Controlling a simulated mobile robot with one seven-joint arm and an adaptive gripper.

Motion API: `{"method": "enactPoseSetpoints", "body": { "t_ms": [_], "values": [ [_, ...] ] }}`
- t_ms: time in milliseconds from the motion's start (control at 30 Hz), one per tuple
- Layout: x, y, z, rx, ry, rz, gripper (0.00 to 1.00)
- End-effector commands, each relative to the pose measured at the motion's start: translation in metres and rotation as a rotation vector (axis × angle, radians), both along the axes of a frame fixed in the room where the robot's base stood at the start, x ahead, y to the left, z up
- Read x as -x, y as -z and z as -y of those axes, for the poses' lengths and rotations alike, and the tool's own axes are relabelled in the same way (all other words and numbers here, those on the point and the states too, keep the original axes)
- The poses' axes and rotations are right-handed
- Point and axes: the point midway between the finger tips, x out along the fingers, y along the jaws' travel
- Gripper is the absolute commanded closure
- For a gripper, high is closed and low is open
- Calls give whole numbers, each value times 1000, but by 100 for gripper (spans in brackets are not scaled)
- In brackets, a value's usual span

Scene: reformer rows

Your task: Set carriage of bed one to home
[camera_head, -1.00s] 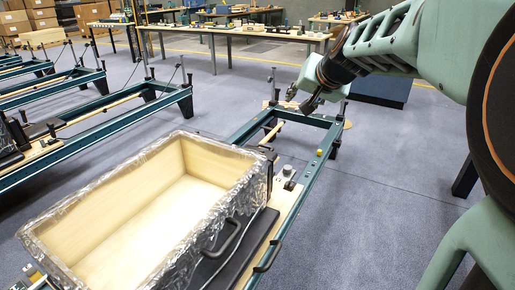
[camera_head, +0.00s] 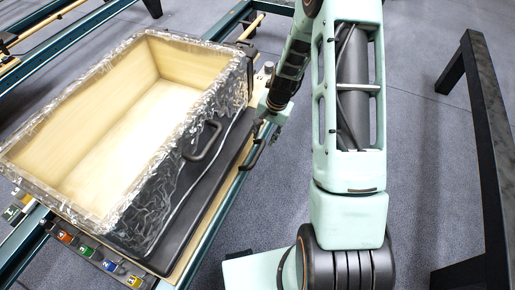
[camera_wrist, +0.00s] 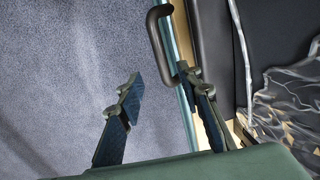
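The carriage (camera_head: 197,205) is a black padded platform on wood, on the dark green rails (camera_head: 212,228) of the nearest bed. A foil-edged wooden box (camera_head: 125,110) sits on it and hides much of it. A black side handle (camera_head: 254,153) sticks out over the right rail; it also shows in the wrist view (camera_wrist: 157,38). My gripper (camera_wrist: 158,80) is open and empty beside the rail. Its right finger is close to the handle's near end; I cannot tell whether they touch. In the head view my arm partly hides the gripper.
Coloured numbered tags (camera_head: 88,252) line the bed's near end. The box has its own black handle (camera_head: 203,140). Another bed's rail (camera_head: 45,40) runs at upper left. A dark metal frame (camera_head: 485,130) stands at right. Grey floor between it and the bed is clear apart from my arm.

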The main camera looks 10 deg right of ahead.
Motion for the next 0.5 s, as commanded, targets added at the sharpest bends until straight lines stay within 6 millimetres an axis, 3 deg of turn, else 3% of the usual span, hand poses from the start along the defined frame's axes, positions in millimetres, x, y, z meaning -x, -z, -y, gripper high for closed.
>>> {"method": "enactPoseSetpoints", "body": {
  "t_ms": [500],
  "values": [
    [-9, 87, -14, -2, -2, -2, 67]
  ]
}}
